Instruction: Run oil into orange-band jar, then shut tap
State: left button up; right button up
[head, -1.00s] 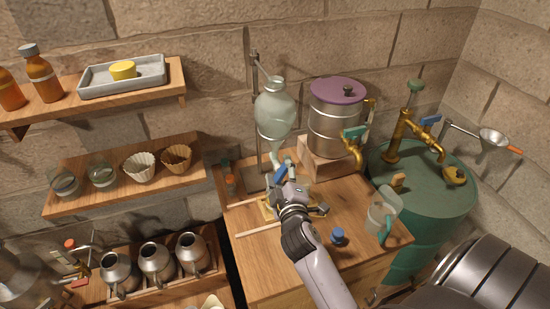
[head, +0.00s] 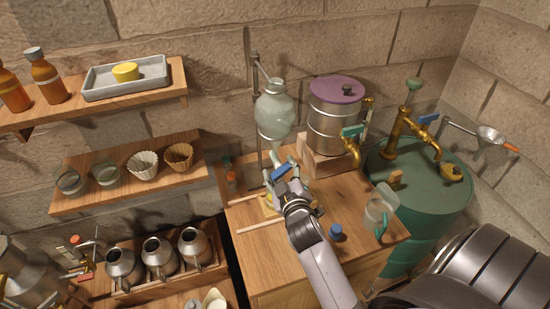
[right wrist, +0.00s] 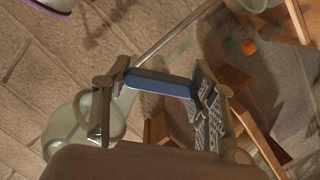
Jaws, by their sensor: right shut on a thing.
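The glass separating vessel (head: 275,112) hangs upright from a stand above the wooden bench, with pale contents. Its tap has a blue handle (head: 281,172) below the bulb. My right gripper (head: 284,174) is at this handle. In the right wrist view the blue handle (right wrist: 160,83) spans between the two fingers of my right gripper (right wrist: 158,100), which is shut on it. A small orange-marked item (head: 231,178) stands left of the stand; I cannot tell whether it is the orange-band jar. The spot under the outlet is hidden by my gripper. My left gripper is not in view.
A steel pot (head: 334,118) with a purple lid and brass tap stands to the right. A clear jug (head: 379,207) and a blue-topped item (head: 336,232) sit on the bench's right side. A green drum (head: 425,195) is farther right. Shelves (head: 130,187) line the left wall.

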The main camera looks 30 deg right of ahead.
jog(key=shift+m+p, duration=0.6)
jog(key=shift+m, duration=0.3)
jog(key=shift+f+y, duration=0.1)
jog(key=shift+y, duration=0.3)
jog(key=shift+r+m+p, duration=0.2)
jog(key=shift+m+p, duration=0.4)
jog(key=shift+m, duration=0.1)
jog(key=shift+m+y+p, duration=0.3)
jog(key=shift+m+p, duration=0.1)
jog(key=shift+m, duration=0.4)
jog(key=shift+f, duration=0.2)
